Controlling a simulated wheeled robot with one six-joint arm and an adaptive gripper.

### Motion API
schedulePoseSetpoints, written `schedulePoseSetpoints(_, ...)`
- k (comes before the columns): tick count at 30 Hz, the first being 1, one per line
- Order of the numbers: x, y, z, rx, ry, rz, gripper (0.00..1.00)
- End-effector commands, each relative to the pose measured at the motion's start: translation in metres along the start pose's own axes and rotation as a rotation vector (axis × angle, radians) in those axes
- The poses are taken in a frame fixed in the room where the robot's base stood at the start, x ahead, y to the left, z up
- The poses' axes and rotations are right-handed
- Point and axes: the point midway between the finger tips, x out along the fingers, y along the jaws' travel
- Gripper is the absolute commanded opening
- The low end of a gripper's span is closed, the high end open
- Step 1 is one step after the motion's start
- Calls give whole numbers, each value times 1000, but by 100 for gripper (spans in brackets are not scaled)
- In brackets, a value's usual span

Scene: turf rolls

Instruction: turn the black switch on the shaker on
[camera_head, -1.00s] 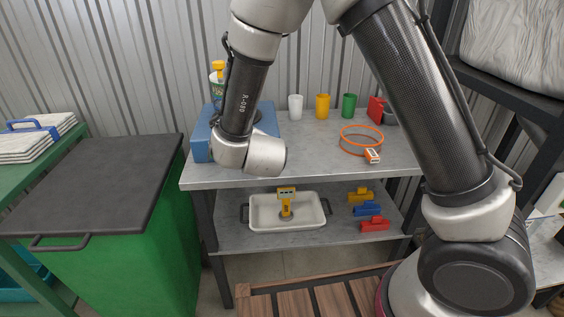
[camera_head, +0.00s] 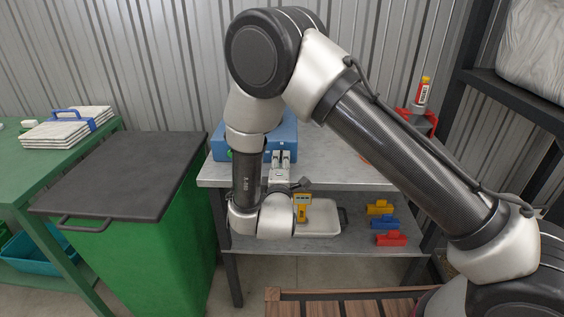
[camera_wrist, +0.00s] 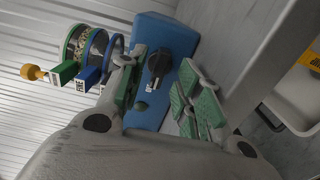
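The shaker (camera_head: 222,149) is a blue box on the grey table, partly hidden behind my arm in the head view. In the wrist view the shaker (camera_wrist: 175,38) shows its front face with the black switch (camera_wrist: 157,66), a knob with a small white label below it. In the head view my gripper (camera_head: 280,160) points at the shaker's front.
Labelled round containers with green and blue rims (camera_wrist: 88,50) are on the shaker. A white tray (camera_head: 322,232) with a yellow device (camera_head: 302,208) and coloured clips (camera_head: 385,222) are on the lower shelf. A green bin (camera_head: 150,240) stands left. The cups are hidden.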

Motion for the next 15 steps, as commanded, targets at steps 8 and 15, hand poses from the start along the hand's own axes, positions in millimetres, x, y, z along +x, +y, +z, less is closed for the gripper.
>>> schedulePoseSetpoints(8,12,0,0,0,0,1,34)
schedulePoseSetpoints(15,12,0,0,0,1,0,14)
